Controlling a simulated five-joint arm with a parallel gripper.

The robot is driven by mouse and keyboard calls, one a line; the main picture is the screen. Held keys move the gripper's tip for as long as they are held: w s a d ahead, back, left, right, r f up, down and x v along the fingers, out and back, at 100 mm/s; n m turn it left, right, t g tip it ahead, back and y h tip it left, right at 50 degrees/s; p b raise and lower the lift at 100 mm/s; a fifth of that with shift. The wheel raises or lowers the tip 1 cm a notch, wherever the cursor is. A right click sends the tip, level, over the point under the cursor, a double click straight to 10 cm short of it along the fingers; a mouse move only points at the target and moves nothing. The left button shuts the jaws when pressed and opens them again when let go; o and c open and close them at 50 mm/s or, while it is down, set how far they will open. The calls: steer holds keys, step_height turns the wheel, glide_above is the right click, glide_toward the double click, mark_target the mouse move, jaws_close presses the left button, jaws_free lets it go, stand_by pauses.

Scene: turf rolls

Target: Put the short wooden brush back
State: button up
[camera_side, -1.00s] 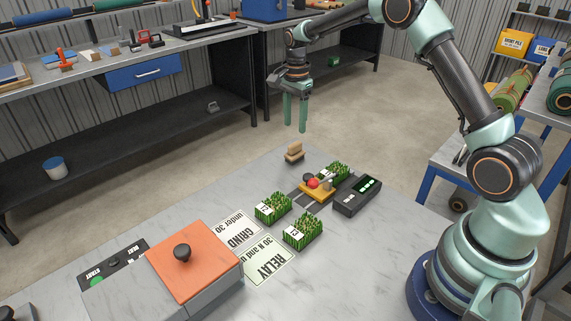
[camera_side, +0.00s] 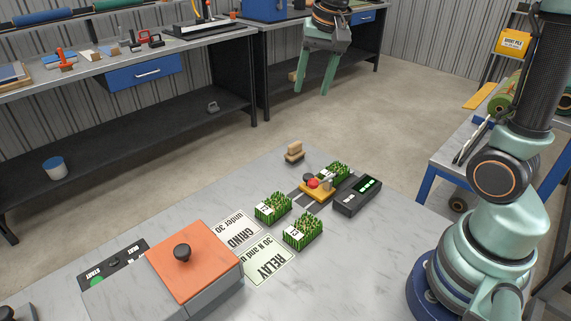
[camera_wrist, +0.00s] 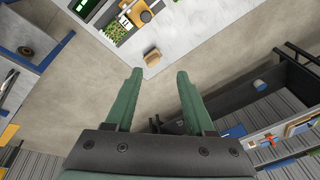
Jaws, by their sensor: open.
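My gripper (camera_side: 315,90) is open and empty, raised high above and beyond the far edge of the table. It is well apart from the brush. In the wrist view my gripper (camera_wrist: 160,74) shows two green fingers spread apart with nothing between them.
Turf pieces (camera_side: 272,208) lie near a yellow fixture with a red knob (camera_side: 314,184) and a black display box (camera_side: 358,195). An orange-lidded box (camera_side: 194,260) stands in front. A tool bench (camera_side: 120,62) stands behind.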

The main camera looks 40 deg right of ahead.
steer(key=s+a+f+n+t, duration=0.1)
steer(key=s+a+n+t, duration=0.1)
steer(key=s+n, duration=0.6)
steer(key=s+a, duration=0.1)
steer(key=s, duration=0.3)
steer(key=shift+a+f+n+t, duration=0.2)
steer(key=shift+a+n+t, duration=0.1)
steer(key=shift+a, duration=0.1)
